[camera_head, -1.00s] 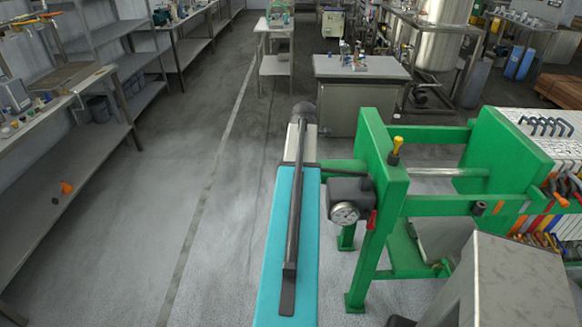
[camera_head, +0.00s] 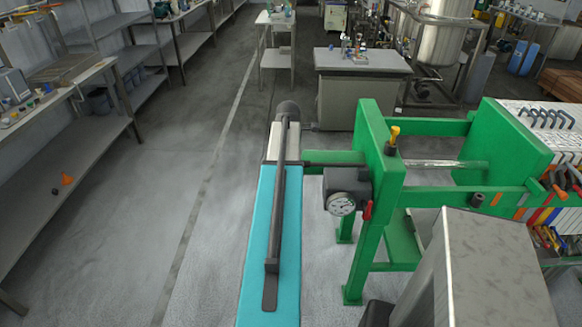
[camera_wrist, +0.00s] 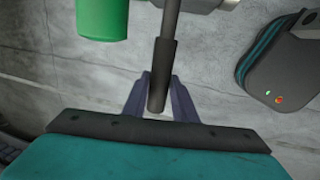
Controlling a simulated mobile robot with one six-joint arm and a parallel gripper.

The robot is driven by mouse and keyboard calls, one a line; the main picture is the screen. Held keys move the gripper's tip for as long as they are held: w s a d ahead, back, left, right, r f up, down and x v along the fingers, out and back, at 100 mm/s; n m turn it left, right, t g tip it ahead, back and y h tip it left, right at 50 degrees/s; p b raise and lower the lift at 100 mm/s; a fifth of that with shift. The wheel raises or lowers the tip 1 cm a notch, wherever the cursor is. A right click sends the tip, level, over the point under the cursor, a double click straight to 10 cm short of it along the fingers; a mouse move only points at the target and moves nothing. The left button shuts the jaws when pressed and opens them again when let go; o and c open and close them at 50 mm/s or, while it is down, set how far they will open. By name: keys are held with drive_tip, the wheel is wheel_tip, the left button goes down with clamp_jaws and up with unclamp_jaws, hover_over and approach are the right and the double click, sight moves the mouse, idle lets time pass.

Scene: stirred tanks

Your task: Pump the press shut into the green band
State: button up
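The green press (camera_head: 375,180) stands right of centre in the head view, with a bare silver ram (camera_head: 435,164) before its green plate (camera_head: 505,150). The pump box (camera_head: 347,182) on its near side carries a round white gauge (camera_head: 341,204). The needle and any green band are too small to read. A thin dark pump lever (camera_head: 325,164) runs left from the press towards my arm. In the wrist view my gripper (camera_wrist: 160,88) is shut on the dark grip of the pump lever (camera_wrist: 160,70), which lies between both fingers. My arm hides the gripper in the head view.
A red handle (camera_head: 367,210) sits beside the gauge and a yellow knob (camera_head: 395,134) tops the frame. A grey metal box (camera_head: 490,265) stands close at the lower right. Floor is open on the left, up to the shelves (camera_head: 75,165) with an orange funnel (camera_head: 67,179).

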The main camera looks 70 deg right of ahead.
drive_tip(key=o, duration=0.3)
drive_tip(key=shift+s, duration=0.2)
drive_tip(key=shift+w+a+r+b, duration=0.15)
drive_tip(key=shift+r+b, duration=0.2)
drive_tip(key=shift+r, duration=0.75)
wheel_tip(320, 180, up, 11)
drive_tip(key=a+b, duration=0.2)
drive_tip(key=shift+s, duration=0.2)
drive_tip(key=shift+a+r, duration=0.1)
